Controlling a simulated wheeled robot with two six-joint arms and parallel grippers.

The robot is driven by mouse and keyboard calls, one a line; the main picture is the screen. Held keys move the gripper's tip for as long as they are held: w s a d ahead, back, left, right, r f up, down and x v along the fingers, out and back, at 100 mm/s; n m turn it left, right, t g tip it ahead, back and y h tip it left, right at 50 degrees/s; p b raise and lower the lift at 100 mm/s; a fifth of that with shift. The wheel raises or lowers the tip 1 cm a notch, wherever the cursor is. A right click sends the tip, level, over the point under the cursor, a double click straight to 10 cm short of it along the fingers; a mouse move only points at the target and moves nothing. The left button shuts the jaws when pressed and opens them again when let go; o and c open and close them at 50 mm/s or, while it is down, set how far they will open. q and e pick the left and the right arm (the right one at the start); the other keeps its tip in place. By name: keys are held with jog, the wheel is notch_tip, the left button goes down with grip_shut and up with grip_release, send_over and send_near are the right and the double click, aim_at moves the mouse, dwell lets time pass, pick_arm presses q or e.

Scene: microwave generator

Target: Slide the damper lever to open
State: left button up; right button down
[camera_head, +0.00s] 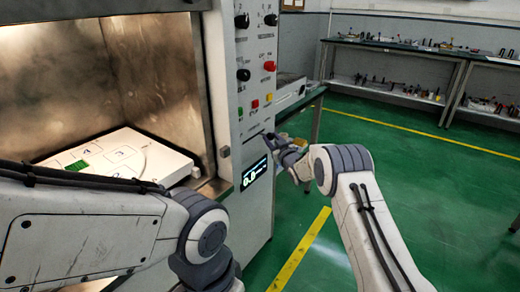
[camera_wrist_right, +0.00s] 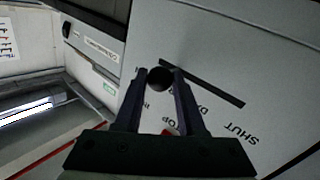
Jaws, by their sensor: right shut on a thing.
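The damper lever shows as a round black knob (camera_wrist_right: 159,78) in the right wrist view. It sits near the upper-left end of a dark slanted slot (camera_wrist_right: 205,84) in a pale panel. The printed word SHUT (camera_wrist_right: 240,133) is by the slot's other end; other lettering is partly hidden by the fingers. My right gripper (camera_wrist_right: 160,84) is shut on the knob, one finger on each side. In the head view my right gripper (camera_head: 279,143) is at the side panel of the machine, hiding the knob. My left arm crosses the lower left; its gripper is out of view.
The machine's panel (camera_head: 256,75) carries knobs and coloured buttons, with a lit display (camera_head: 255,174) just below my right gripper. The open chamber (camera_head: 90,80) at left holds a white slab (camera_head: 150,157). Benches (camera_head: 400,45) stand far back; the green floor at right is clear.

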pick_arm(q)
jog(key=shift+w+d+f, duration=0.25)
jog(key=shift+w+f, duration=0.05)
jog(key=shift+w, duration=0.1)
pick_arm(e)
jog(key=shift+w+d+r, duration=0.2)
jog(key=shift+w+d, duration=0.65)
jog(key=shift+d, duration=0.05)
jog(key=c, duration=0.7)
grip_release()
jog(key=shift+o, duration=1)
jog(key=shift+w+f, duration=0.1)
pick_arm(q)
jog(key=shift+w, duration=0.1)
pick_arm(e)
jog(key=shift+a, duration=0.2)
jog(key=v, duration=1)
jog(key=shift+s, duration=0.3)
